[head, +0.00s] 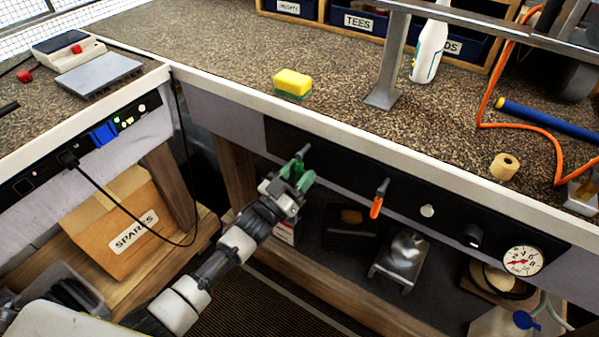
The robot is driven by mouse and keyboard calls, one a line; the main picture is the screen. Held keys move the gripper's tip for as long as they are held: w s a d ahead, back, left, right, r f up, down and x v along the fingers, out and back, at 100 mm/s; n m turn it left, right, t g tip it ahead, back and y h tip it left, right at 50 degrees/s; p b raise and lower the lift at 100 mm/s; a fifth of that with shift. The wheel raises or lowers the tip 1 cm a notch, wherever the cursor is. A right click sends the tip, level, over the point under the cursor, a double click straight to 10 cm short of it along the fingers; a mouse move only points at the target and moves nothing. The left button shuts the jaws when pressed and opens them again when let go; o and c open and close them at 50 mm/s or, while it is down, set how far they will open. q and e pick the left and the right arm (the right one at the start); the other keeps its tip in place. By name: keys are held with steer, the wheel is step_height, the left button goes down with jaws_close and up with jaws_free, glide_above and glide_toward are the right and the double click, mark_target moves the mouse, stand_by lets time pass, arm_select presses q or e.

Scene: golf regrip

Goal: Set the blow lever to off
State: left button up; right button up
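A black control panel (340,165) runs along the front of the bench. An orange-handled lever (377,206) with a grey upper end points down on it, slightly tilted. My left gripper (297,172) is at the panel's left part, left of the orange lever and apart from it. Green parts show at its fingertips, and a grey lever-like end (302,152) shows just above them. The fingers hide most of whatever is there, so I cannot tell whether they grip it. No lever label is readable. My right gripper is out of view.
A white knob (427,211), a black knob (472,236) and a pressure gauge (522,260) sit farther right on the panel. A yellow-green sponge (293,84) lies on the bench above. A metal vise-like block (403,259) stands on the shelf below.

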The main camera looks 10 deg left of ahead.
arm_select(q)
steer(key=v, duration=1)
steer(key=shift+s+a, duration=0.2)
steer(key=shift+s, duration=0.15)
steer(key=shift+f, duration=0.15)
steer(key=s+a+f+n+g+y+p, duration=0.25)
steer(key=s+f+g+y, duration=0.2)
steer(key=f, duration=0.75)
steer(key=s+a+f+n+g+y+p, duration=0.1)
steer(key=s+a+f+g+y+p, duration=0.35)
steer(key=f, duration=0.65)
steer(key=s+f+g+y, duration=0.1)
steer(key=s+f+g, duration=0.2)
steer(key=s, duration=0.7)
steer(key=s+f+g+p, duration=0.1)
steer(key=s+f+g, duration=0.2)
steer(key=s, duration=0.8)
steer(key=s+f+g+y+p, duration=0.1)
steer(key=s+f+g, duration=0.2)
steer(key=s+f, duration=0.3)
steer(key=s, duration=0.5)
steer(key=shift+d+y, duration=0.3)
